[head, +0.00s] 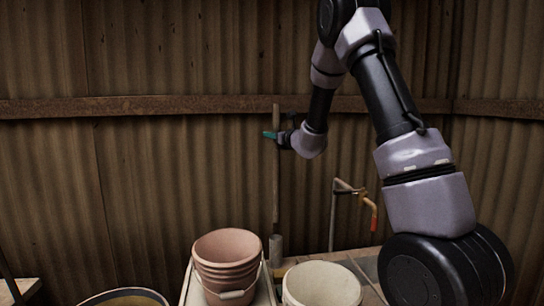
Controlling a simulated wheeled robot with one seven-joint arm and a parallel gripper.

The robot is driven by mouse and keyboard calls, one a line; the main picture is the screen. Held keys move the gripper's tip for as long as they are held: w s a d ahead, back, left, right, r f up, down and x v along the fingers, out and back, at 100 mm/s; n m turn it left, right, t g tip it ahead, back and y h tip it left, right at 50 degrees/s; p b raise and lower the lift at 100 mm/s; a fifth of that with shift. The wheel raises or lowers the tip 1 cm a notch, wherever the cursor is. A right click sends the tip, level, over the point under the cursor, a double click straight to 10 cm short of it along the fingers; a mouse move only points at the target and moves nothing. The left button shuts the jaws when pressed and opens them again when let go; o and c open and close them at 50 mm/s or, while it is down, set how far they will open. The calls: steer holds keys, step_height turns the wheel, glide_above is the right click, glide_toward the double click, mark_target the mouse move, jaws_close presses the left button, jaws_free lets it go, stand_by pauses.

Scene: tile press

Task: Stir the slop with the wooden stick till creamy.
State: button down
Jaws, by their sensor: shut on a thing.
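My gripper (272,135), with teal fingertips, is shut on the upper part of a long wooden stick (276,180). The stick hangs upright in front of the back wall. Its lower end meets a short, wider grey-brown piece (276,250) between two buckets; I cannot tell if that is part of the stick. A pinkish bucket (227,265) stands just left of it, and a whitish bucket (320,285) stands to the right, cut by the lower edge. No slop can be made out clearly.
A bent metal pipe with an orange-red handle (373,212) stands right of the stick. A corrugated wall (150,190) with a rusty rail (180,106) closes off the back. A pale surface edge (20,290) shows at the far left.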

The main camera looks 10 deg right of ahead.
step_height(320, 180, up, 24)
steer(key=shift+f, duration=0.25)
stand_by(0.9)
stand_by(1.3)
